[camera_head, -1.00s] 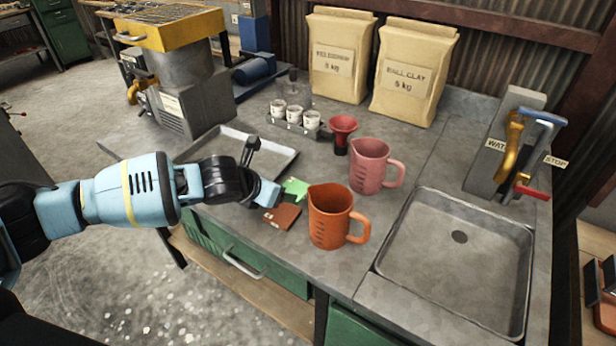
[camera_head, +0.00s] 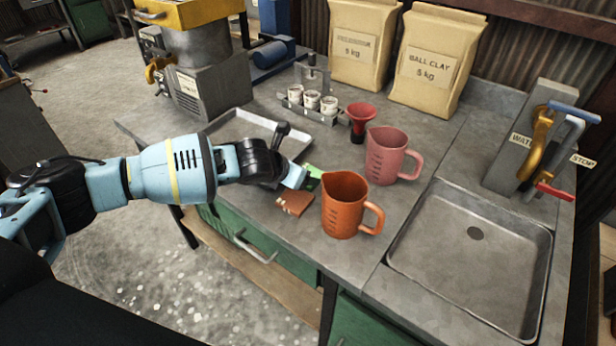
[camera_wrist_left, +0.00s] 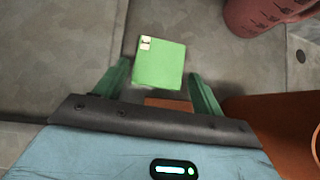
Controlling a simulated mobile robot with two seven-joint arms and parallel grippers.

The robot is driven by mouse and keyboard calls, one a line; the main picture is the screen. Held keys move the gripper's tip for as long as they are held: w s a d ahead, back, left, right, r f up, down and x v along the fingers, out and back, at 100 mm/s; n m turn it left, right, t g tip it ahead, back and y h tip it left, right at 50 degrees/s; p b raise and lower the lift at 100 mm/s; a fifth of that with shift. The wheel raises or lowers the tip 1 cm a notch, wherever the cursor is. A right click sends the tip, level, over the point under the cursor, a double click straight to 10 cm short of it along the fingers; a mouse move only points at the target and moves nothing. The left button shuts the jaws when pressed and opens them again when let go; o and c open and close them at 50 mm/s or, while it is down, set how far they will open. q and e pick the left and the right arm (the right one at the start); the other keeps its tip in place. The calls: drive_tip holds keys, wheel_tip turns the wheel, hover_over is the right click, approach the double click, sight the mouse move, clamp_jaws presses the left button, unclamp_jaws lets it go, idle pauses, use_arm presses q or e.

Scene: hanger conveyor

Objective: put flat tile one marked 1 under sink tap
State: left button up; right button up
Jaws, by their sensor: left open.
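A flat light-green tile (camera_wrist_left: 160,62) with a small pale mark in one corner lies on the bench in the left wrist view; the mark is too small to read. My left gripper (camera_wrist_left: 159,70) is open, its dark green fingers on either side of the tile's near part, apart from it. In the head view my left gripper (camera_head: 312,173) is over the tile and mostly hides it. The sink tap (camera_head: 541,139), with a yellow spout, stands behind the steel sink (camera_head: 420,250) at the right. My right gripper is out of view.
A red-brown tile (camera_head: 294,202) lies beside the green one. An orange jug (camera_head: 342,212) stands close right of the gripper, a pink jug (camera_head: 388,155) behind it. A metal tray (camera_head: 235,128), small cups and a red funnel (camera_head: 358,116) are farther back. The sink looks empty.

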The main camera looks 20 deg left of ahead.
use_arm(q)
drive_tip(key=shift+x, duration=1.45)
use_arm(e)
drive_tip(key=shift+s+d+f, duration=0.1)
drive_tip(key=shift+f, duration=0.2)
use_arm(q)
drive_tip(key=shift+r, duration=0.1)
drive_tip(key=c, duration=0.8)
drive_tip(key=shift+r, duration=0.1)
